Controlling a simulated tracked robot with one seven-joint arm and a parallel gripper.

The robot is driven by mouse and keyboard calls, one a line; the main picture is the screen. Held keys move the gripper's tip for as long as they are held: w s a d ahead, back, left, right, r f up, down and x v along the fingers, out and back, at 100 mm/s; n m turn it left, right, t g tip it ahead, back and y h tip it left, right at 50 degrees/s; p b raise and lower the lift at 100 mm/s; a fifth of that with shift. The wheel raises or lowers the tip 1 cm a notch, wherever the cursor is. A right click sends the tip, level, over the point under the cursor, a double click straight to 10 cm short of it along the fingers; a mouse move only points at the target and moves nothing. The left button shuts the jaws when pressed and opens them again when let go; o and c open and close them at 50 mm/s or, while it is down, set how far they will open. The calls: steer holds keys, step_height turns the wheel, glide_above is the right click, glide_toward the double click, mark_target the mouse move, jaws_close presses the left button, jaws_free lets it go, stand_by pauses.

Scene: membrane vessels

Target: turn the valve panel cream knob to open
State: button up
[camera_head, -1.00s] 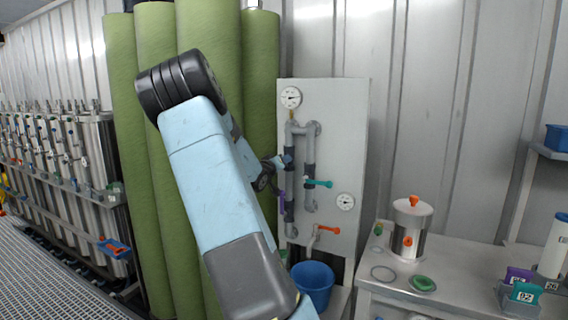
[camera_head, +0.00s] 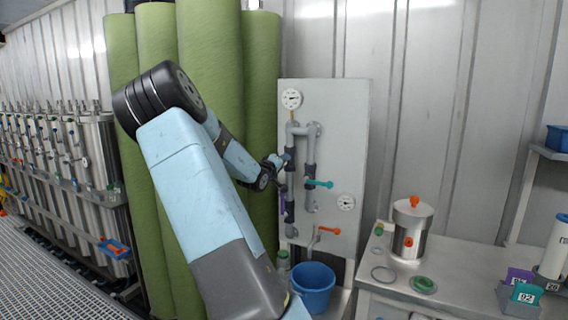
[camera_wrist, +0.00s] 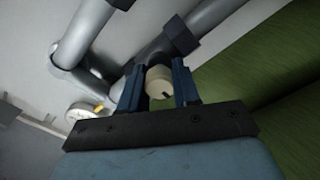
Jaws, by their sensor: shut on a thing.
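The white valve panel (camera_head: 345,125) stands upright against the wall, with grey pipes, gauges and handles on it. In the wrist view the cream knob (camera_wrist: 158,84) sits between the two blue fingers of my gripper (camera_wrist: 157,88), which is shut on it. A dark mark shows on the knob's face. In the head view my gripper (camera_head: 280,160) is at the left pipe of the panel, and the knob is hidden there.
A blue bucket (camera_head: 313,290) stands below the panel. A bench (camera_head: 450,295) at the right carries a steel canister (camera_head: 409,232) and labelled boxes. Tall green rolls (camera_head: 262,110) stand close behind my arm. Steel vessels (camera_head: 95,150) line the left.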

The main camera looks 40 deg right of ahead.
steer(key=shift+w+a+f, duration=0.2)
steer(key=shift+w+a, duration=0.1)
steer(key=o, duration=0.8)
steer(key=shift+w, duration=0.1)
steer(key=shift+o, duration=1.3)
steer(key=shift+d, duration=0.1)
steer(key=shift+s+r, duration=0.1)
steer(key=shift+s, duration=0.1)
steer(key=v, duration=1.3)
steer(key=shift+a, duration=0.35)
steer(key=shift+s, duration=0.15)
